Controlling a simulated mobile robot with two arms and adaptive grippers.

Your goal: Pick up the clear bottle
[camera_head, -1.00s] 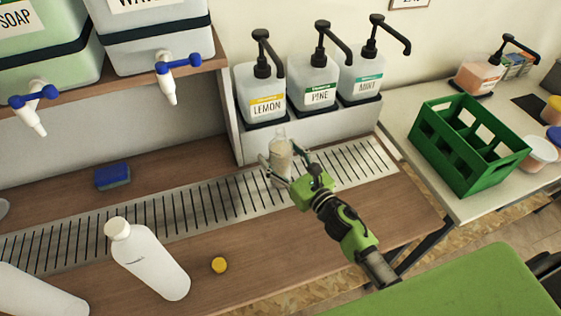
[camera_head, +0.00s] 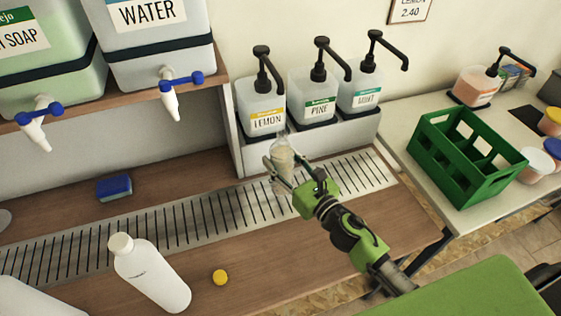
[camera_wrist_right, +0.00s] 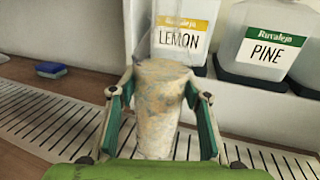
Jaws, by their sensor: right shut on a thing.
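The clear bottle (camera_head: 283,165) is over the slotted drain strip, in front of the lemon pump bottle. Something pale and mottled shows through its wall. My right gripper (camera_head: 283,171) is shut on it, with one finger on each side. In the right wrist view the bottle (camera_wrist_right: 160,105) stands between the two green fingers of my right gripper (camera_wrist_right: 160,110). It looks close to upright, and its top overlaps the lemon label's container behind. I cannot tell clearly how far its base is above the strip. My left gripper does not show.
Pump bottles marked lemon (camera_head: 262,108), pine (camera_head: 314,95) and mint (camera_head: 362,88) stand behind. A white bottle (camera_head: 150,272), a yellow cap (camera_head: 220,277) and a blue sponge (camera_head: 114,187) are to the left. A green crate (camera_head: 465,155) is on the right-hand table.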

